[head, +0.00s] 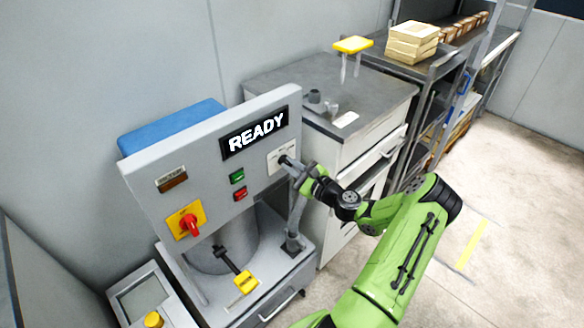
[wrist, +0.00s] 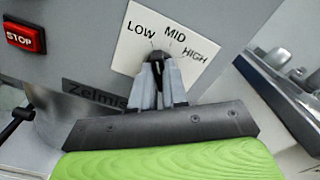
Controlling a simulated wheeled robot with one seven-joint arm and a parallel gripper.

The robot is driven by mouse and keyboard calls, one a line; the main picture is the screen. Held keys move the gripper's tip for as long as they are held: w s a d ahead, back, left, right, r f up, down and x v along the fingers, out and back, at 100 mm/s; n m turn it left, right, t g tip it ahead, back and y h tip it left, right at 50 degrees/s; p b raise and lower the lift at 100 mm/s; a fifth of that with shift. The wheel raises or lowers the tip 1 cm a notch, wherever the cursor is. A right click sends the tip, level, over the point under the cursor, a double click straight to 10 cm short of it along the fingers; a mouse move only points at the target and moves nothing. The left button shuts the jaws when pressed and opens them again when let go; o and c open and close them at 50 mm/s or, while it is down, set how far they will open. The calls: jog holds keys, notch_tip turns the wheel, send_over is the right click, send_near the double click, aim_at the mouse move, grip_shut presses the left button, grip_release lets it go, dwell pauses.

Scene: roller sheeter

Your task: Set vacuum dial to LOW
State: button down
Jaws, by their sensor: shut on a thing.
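The vacuum dial (wrist: 157,57) is a small dark knob on a white label plate (wrist: 140,28) marked LOW, MID and HIGH in the wrist view. My gripper (wrist: 158,68) is shut on the dial, its grey fingers on either side of it. The fingers hide most of the knob, so I cannot tell exactly which mark it points to. In the head view, the label plate (head: 274,160) is at the right of the machine's front panel, below the READY display (head: 257,132). My gripper (head: 287,161) meets the panel there.
A green button (head: 237,177) and a red button (head: 240,194) are left of the dial. A red rotary switch on a yellow plate (head: 187,221) is lower left. A yellow-handled lever (head: 245,282) sticks out below. A grey cabinet (head: 375,140) stands to the right.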

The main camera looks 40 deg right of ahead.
jog(key=shift+n, duration=0.9)
jog(key=shift+b, duration=0.3)
jog(key=c, duration=1.1)
grip_release()
jog(key=shift+c, duration=0.2)
jog(key=s+p, duration=0.1)
jog(key=s, duration=1.4)
jog(key=shift+s+d, duration=0.2)
jog(key=shift+s, duration=0.2)
